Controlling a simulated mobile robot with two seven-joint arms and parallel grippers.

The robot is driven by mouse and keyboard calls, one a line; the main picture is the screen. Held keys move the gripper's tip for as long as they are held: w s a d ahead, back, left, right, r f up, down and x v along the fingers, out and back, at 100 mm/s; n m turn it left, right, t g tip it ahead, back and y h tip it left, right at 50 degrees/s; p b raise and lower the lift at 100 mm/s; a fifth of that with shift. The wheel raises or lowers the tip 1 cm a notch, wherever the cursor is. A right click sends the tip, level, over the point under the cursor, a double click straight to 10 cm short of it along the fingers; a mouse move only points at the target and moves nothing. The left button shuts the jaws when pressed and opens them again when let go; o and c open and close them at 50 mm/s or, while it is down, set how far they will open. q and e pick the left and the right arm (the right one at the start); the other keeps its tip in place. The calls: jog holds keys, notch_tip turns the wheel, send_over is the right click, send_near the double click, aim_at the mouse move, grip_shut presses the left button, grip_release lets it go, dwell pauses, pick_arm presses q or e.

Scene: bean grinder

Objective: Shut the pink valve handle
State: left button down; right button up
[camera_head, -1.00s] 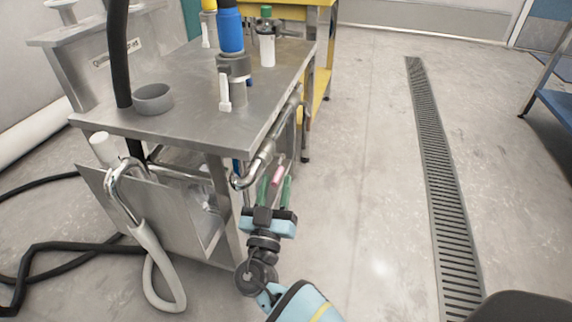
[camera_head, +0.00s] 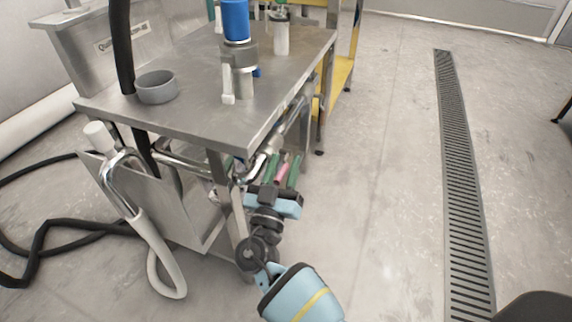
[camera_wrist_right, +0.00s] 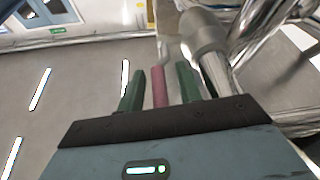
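The pink valve handle (camera_head: 282,171) is beside the right side of the metal cart, below its top. In the right wrist view the pink handle (camera_wrist_right: 159,87) stands between my right gripper's two green fingers (camera_wrist_right: 160,78), with a gap visible on each side. My right gripper (camera_head: 284,165) is open around the handle. Where the handle joins the pipe is hidden. My left gripper is not in view.
Shiny metal pipes (camera_head: 262,160) run under the cart top (camera_head: 195,110), close to my right gripper; they also show in the wrist view (camera_wrist_right: 262,30). A grey hose (camera_head: 160,262) hangs at the cart's front. The floor to the right is clear around a drain grate (camera_head: 458,170).

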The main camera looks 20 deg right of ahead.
jog(key=shift+c, duration=0.2)
grip_shut()
